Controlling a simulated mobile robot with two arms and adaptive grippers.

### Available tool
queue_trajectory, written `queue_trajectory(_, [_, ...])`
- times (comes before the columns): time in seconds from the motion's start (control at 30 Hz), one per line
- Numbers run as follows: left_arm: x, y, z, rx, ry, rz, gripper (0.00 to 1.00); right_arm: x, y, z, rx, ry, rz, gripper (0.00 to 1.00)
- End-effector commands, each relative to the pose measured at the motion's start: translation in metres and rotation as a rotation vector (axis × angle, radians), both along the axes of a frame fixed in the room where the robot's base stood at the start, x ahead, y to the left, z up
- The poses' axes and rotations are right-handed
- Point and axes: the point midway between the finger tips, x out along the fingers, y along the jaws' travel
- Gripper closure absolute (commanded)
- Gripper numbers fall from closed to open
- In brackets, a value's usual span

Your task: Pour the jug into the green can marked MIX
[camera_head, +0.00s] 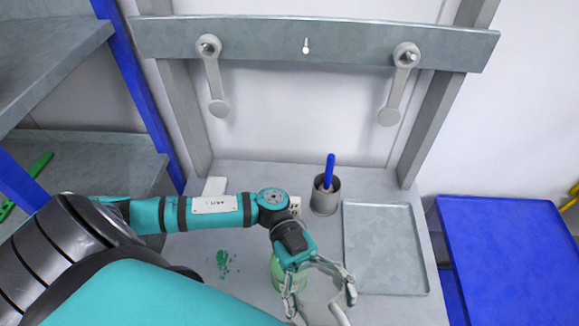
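My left gripper (320,300) reaches down over the front middle of the bench, its two fingers spread well apart. Between and below the fingers is a pale, see-through shape with a curved white piece (340,315) like a jug handle, cut by the bottom edge. I cannot tell whether the fingers touch it. A green round thing (277,272), perhaps the green can, shows partly behind my gripper and wrist. No MIX marking can be read. My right gripper is not in view.
A grey cup (325,196) with a blue-handled tool (330,168) stands behind my gripper. An empty metal tray (385,205) lies to the right. Green splashes (224,262) mark the bench. A rail (250,38) with two hanging cranks spans the back. A blue table (510,260) stands far right.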

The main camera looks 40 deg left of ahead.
Motion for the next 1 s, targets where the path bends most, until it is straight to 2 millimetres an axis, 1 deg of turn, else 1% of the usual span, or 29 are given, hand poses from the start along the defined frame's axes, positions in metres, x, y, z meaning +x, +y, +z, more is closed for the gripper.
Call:
queue_trajectory(0.13, [-0.004, -0.007, -0.017, 0.097, -0.051, -0.001, 0.62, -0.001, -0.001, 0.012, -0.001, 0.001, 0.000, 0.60])
queue_trajectory(0.2, [-0.006, -0.011, -0.015, 0.143, -0.075, 0.000, 0.62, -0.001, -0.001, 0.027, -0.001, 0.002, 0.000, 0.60])
queue_trajectory(0.37, [-0.009, -0.017, -0.023, 0.232, -0.123, 0.001, 0.62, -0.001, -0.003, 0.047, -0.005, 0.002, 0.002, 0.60])
queue_trajectory(0.5, [-0.011, -0.021, -0.037, 0.310, -0.163, 0.001, 0.62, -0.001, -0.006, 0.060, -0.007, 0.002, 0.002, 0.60])
queue_trajectory(0.6, [-0.013, -0.024, -0.047, 0.351, -0.185, 0.001, 0.62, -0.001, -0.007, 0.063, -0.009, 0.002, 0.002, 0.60])
queue_trajectory(0.7, [-0.013, -0.025, -0.052, 0.378, -0.201, 0.003, 0.62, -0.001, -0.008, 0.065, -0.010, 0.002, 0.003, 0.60])
queue_trajectory(1.0, [-0.014, -0.026, -0.057, 0.397, -0.210, 0.003, 0.62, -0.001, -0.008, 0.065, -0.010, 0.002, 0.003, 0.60])
